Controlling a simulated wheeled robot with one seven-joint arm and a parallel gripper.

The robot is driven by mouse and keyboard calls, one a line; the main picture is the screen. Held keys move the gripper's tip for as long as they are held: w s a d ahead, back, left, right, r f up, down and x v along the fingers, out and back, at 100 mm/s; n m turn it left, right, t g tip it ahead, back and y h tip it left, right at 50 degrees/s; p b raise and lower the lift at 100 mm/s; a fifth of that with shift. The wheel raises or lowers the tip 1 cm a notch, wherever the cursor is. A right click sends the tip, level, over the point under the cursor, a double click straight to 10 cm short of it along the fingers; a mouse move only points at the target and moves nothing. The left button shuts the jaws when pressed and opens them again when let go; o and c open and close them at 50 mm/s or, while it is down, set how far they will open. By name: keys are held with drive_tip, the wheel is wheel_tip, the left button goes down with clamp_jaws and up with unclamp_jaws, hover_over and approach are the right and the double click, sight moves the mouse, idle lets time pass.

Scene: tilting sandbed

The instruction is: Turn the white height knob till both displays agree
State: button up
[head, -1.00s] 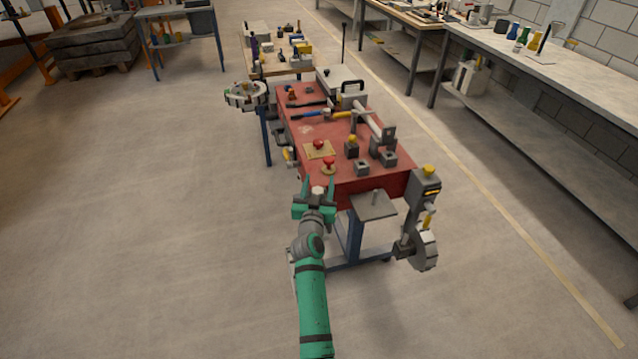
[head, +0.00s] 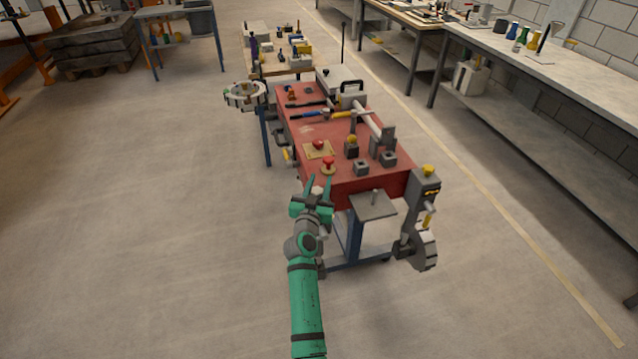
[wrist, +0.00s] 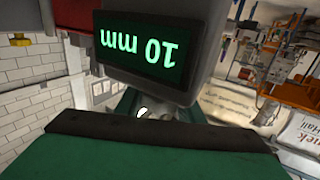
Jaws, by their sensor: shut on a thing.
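My gripper (head: 318,187) is at the near left corner of the red bench. Its green fingers are shut on the white knob (head: 317,190), a small pale piece between them. In the wrist view a bit of the knob (wrist: 142,112) shows beyond the gripper's dark edge; the rest is hidden. A dark display (wrist: 140,50) in front of it reads 10 mm in green digits, upside down. A second small display (head: 433,191) with amber marks is on the grey post at the bench's right; it is too small to read.
The red bench (head: 345,185) carries red knobs, grey blocks and tools. A grey plate (head: 373,206) juts from its near side, and a grey handwheel (head: 424,250) hangs at the right. The floor to the left is clear.

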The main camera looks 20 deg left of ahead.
sight(313, 194)
drive_tip(key=m+h, duration=0.1)
drive_tip(key=h, duration=0.1)
drive_tip(key=d+m+h, duration=0.1)
drive_tip(key=m+h, duration=0.1)
drive_tip(key=h, duration=0.1)
drive_tip(key=m+h, duration=0.2)
drive_tip(key=shift+d+r+g+h, duration=0.1)
drive_tip(key=shift+d+g+h, duration=0.2)
drive_tip(key=shift+h, duration=0.1)
drive_tip(key=shift+s+d+m+g+h, duration=0.2)
drive_tip(key=shift+m+g+h, duration=0.4)
drive_tip(key=shift+h, duration=0.4)
drive_tip(key=shift+s+d+m+g+h, duration=0.1)
drive_tip(key=shift+d+m+g+h, duration=0.25)
drive_tip(key=shift+m+h, duration=0.55)
drive_tip(key=shift+h, duration=0.3)
drive_tip(key=o, duration=1)
drive_tip(key=shift+o, duration=0.2)
drive_tip(key=shift+s, duration=0.1)
drive_tip(key=v, duration=1)
drive_tip(key=shift+s+a, duration=0.2)
drive_tip(key=shift+s, duration=0.1)
